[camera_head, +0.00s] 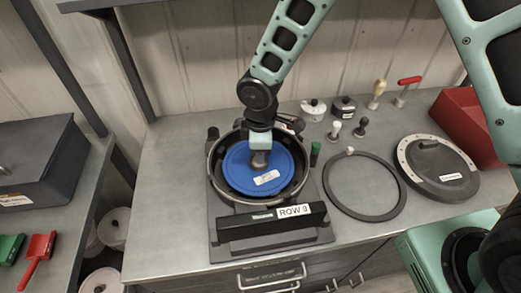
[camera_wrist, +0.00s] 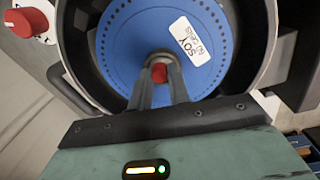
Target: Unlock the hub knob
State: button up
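The hub knob (camera_wrist: 159,72) shows red at the centre of the blue seed disc (camera_wrist: 125,40) in the wrist view. The disc, labelled SOY, sits flat inside the round dark housing (camera_head: 219,183) of the seed meter. My gripper (camera_wrist: 160,68) points down at the disc's centre, with one finger on each side of the knob. The knob fills the narrow gap between the fingers, and they look shut on it. In the head view my gripper (camera_head: 259,158) covers the knob. The knob's lock marking is not readable.
A ROW 9 plate (camera_head: 293,211) fronts the meter's stand. A dark ring (camera_head: 392,206) and a round lid (camera_head: 466,178) lie to the right. Several small knobs and tools stand behind, near a red bin (camera_head: 462,112). A red-knobbed part (camera_wrist: 25,22) is beside the housing.

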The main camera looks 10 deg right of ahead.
jog(key=o, duration=0.4)
jog(key=shift+r, duration=0.15)
jog(key=r+b, duration=0.1)
jog(key=r, duration=0.4)
jog(key=r+b, duration=0.1)
jog(key=r, duration=0.5)
jog(key=s+r, duration=0.1)
jog(key=r, duration=0.5)
jog(key=shift+r+b, duration=0.1)
jog(key=shift+b, duration=0.3)
jog(key=s+d+f+m+b, duration=0.1)
jog(key=s+d+m, duration=0.1)
jog(key=s, duration=0.5)
jog(key=s+d+f+m+b, duration=0.1)
jog(key=s+d+f+m, duration=0.1)
jog(key=s, duration=0.5)
jog(key=s+d+f+m+b, duration=0.1)
jog(key=s+d+m, duration=0.1)
jog(key=s+m, duration=0.2)
jog(key=shift+s+f+g+y, duration=0.15)
jog(key=shift+s+f+y, duration=0.05)
jog(key=shift+s, duration=0.6)
jog(key=shift+s+f+g+y, duration=0.15)
jog(key=shift+s+f+y, duration=0.05)
jog(key=shift+s, duration=0.55)
